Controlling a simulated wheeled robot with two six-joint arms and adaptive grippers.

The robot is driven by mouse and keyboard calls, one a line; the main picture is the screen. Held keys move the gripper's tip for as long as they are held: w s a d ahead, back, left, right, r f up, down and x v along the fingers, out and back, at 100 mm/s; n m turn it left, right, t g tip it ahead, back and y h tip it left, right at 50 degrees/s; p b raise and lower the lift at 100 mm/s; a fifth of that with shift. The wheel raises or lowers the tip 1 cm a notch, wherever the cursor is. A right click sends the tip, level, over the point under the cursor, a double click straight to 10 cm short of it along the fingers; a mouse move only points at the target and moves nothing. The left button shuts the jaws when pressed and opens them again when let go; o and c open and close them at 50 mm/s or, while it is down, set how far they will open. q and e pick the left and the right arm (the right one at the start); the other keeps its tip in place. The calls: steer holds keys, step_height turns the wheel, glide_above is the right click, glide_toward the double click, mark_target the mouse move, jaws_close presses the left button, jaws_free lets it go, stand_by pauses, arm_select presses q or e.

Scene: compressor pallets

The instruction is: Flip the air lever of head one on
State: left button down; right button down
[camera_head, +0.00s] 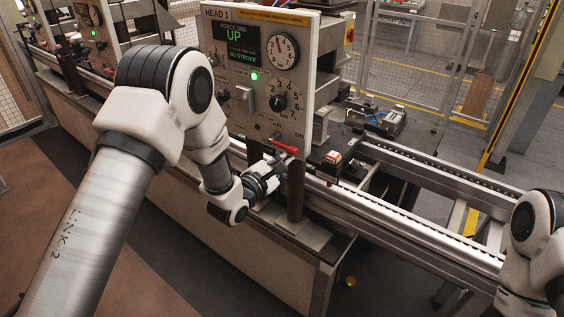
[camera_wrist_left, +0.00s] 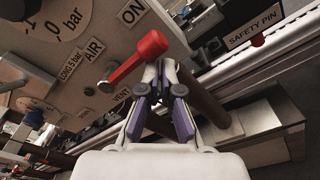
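The HEAD 1 panel (camera_head: 225,110) stands upright in the middle of the head view. Its red air lever (camera_head: 286,148) is near the lower right corner, slanting right and slightly down, below the ON label. In the left wrist view the red lever (camera_wrist_left: 138,56) runs from its metal pivot up and right, with the AIR, ON and VENT labels around it. My left gripper (camera_head: 275,165) is just below the lever. Its fingertips (camera_wrist_left: 161,68) come together close to the red handle's end, with nothing seen between them; contact cannot be told. My right gripper is out of view.
A dark post (camera_head: 295,190) stands right beside my left gripper. Conveyor rails (camera_head: 420,225) run to the right, with a small red-and-white item (camera_head: 333,156) near the panel. A SAFETY PIN label (camera_wrist_left: 254,29) shows in the wrist view.

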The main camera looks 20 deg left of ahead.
arm_select(q)
steer(key=shift+r, duration=0.2)
stand_by(0.5)
step_height(320, 180, down, 4)
steer(key=f+b, duration=0.1)
steer(key=b, duration=0.3)
steer(key=r+b+v, duration=0.1)
steer(key=v, duration=0.8)
steer(key=shift+w+a+r, duration=0.1)
steer(key=shift+w, duration=0.05)
steer(key=shift+a, duration=0.1)
